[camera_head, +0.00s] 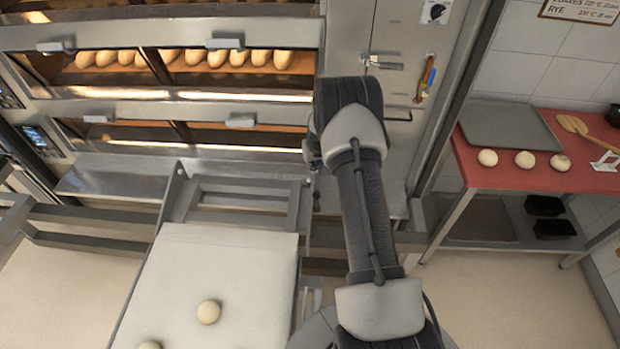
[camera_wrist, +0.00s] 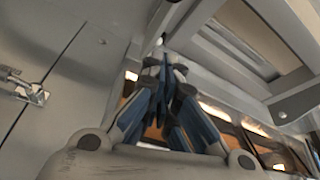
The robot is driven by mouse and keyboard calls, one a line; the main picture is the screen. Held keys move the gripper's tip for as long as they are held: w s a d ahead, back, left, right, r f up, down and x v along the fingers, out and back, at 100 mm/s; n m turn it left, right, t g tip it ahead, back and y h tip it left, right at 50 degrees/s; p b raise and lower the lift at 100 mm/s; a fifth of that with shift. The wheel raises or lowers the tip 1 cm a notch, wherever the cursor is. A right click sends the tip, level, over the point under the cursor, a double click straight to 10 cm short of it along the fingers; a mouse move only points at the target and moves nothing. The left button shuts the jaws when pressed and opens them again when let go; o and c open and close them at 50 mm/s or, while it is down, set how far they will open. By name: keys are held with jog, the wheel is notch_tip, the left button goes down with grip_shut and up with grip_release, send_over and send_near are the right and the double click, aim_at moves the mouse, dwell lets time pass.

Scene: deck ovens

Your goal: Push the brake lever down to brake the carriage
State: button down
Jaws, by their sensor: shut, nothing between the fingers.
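The carriage (camera_head: 172,200) stands in front of the ovens, with a metal frame and a pale cloth bed (camera_head: 225,265). Its frame also fills the upper right of the wrist view (camera_wrist: 215,55). A thin dark upright rod (camera_head: 316,190) shows at the carriage's right side, just below my wrist; I cannot tell whether it is the brake lever. My gripper (camera_wrist: 160,62) is shut and empty, its blue-sided fingers together and pointing up in the wrist view, beside the carriage frame. In the head view my arm mostly hides the gripper. No contact with a lever is visible.
Deck ovens with loaves (camera_head: 195,57) stand behind the carriage. Dough balls (camera_head: 208,312) lie on the cloth bed. A steel cabinet with a latch (camera_head: 385,63) is behind my arm. A red-topped table (camera_head: 490,178) stands at right. Floor is clear between.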

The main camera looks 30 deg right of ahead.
dwell(0.3)
jog(key=b+x, duration=0.2)
jog(key=x, duration=0.8)
jog(key=shift+s+f, duration=0.1)
jog(key=shift+s, duration=0.05)
jog(key=shift+s+a, duration=0.2)
jog(key=shift+s, duration=0.45)
jog(key=shift+s+a, duration=0.25)
jog(key=shift+s, duration=0.35)
jog(key=shift+s+a, duration=0.2)
jog(key=shift+s, duration=0.45)
jog(key=shift+a, duration=0.1)
